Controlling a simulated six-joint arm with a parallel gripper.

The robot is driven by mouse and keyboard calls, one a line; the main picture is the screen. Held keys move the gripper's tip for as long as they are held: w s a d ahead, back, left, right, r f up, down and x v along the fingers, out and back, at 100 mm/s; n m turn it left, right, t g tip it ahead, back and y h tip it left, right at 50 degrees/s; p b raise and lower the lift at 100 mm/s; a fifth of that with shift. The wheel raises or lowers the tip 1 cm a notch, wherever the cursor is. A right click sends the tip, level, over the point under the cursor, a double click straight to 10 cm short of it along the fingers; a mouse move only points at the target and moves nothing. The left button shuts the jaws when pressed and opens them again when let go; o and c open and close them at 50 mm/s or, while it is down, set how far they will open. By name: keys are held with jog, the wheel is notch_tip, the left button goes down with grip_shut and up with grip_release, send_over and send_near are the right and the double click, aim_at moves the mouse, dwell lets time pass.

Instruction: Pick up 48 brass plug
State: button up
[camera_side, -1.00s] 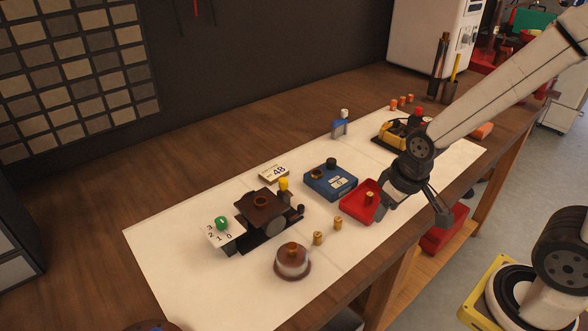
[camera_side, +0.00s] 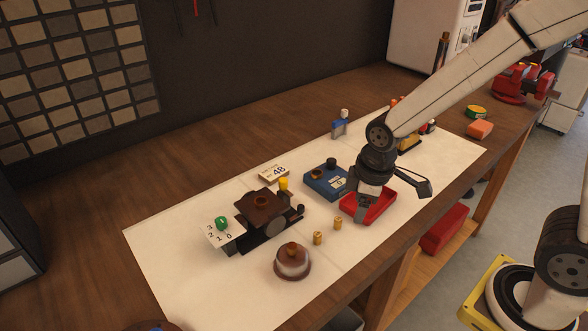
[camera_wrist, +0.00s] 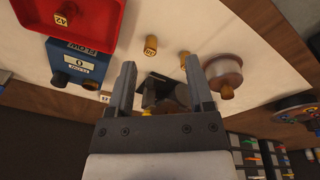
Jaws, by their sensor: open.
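Two brass plugs stand on the white sheet, a left one (camera_side: 317,238) and a right one (camera_side: 338,223). In the wrist view, one plug (camera_wrist: 150,46) carries a number too small to read surely, and the other (camera_wrist: 184,58) shows no readable number. A card (camera_side: 273,173) reads 48. My gripper (camera_wrist: 160,66) is open and empty, above the red tray in the side view, apart from the two standing plugs.
A blue box (camera_side: 326,181) is left of the red tray (camera_side: 384,208). The front of the sheet by the plugs is clear.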

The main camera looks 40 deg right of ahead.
aim_at(318, 234)
jog(key=shift+w+a+n+g, duration=0.25)
jog(key=shift+w+a+n, duration=0.75)
jog(key=shift+n, duration=0.95)
jog(key=shift+w+a+n+g, duration=0.3)
jog(key=shift+w+a+n, duration=0.25)
jog(key=shift+a+n, duration=1.1)
jog(key=shift+w+a+n+g, duration=0.25)
jog(key=shift+w+a+n, duration=0.6)
jog(key=shift+n, duration=1.35)
jog(key=shift+s+f, duration=0.1)
jog(key=shift+f, duration=1.25)
jog(key=shift+f, duration=0.1)
jog(key=shift+f, duration=2.5)
grip_shut()
